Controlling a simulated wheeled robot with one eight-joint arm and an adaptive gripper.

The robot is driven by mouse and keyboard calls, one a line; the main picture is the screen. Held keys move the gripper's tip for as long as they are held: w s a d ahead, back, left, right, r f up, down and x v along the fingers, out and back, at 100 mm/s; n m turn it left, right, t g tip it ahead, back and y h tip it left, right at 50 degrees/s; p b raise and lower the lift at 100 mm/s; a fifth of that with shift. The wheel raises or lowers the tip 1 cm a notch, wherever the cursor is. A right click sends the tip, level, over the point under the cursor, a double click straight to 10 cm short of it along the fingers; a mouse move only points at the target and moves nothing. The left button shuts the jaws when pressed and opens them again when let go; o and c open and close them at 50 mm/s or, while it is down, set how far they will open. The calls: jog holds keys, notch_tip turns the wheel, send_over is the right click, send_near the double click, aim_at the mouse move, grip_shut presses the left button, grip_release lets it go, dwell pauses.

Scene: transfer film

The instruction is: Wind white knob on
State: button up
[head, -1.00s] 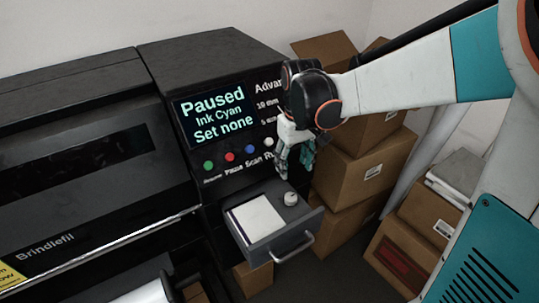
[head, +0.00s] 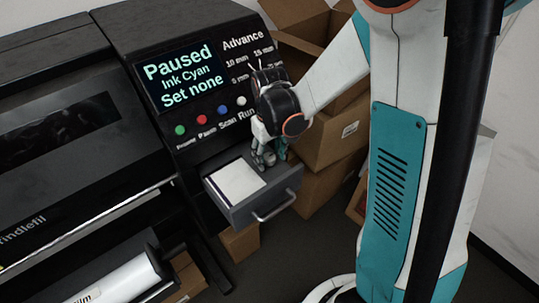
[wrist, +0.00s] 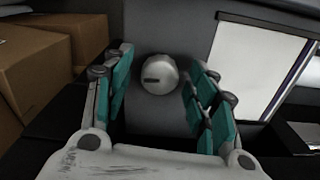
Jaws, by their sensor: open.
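The white knob (wrist: 159,74) is a small round pale cap with a dark slot, resting in the pulled-out grey drawer (head: 284,190). My gripper (head: 269,158) is low over the drawer's back right part and hides most of the knob in the head view. In the wrist view my gripper (wrist: 160,98) is open, its teal-padded fingers to the left and right of the knob with gaps on both sides. The black machine panel (head: 205,105) above the drawer has a screen reading "Paused, Ink Cyan, Set none". My wrist covers part of its right side.
A white pad (head: 236,182) lies in the drawer left of my gripper; it also shows in the wrist view (wrist: 258,68). Green, red, blue and white buttons line the panel. Cardboard boxes (head: 325,140) stand close on the right. The drawer handle (head: 275,208) juts forward.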

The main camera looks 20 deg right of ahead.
jog(key=shift+c, duration=0.6)
jog(key=c, duration=1)
jog(key=shift+o, duration=0.2)
jog(key=shift+m, duration=0.3)
jog(key=shift+m+b, duration=1.05)
jog(key=shift+m, duration=1.55)
jog(key=o, duration=1.1)
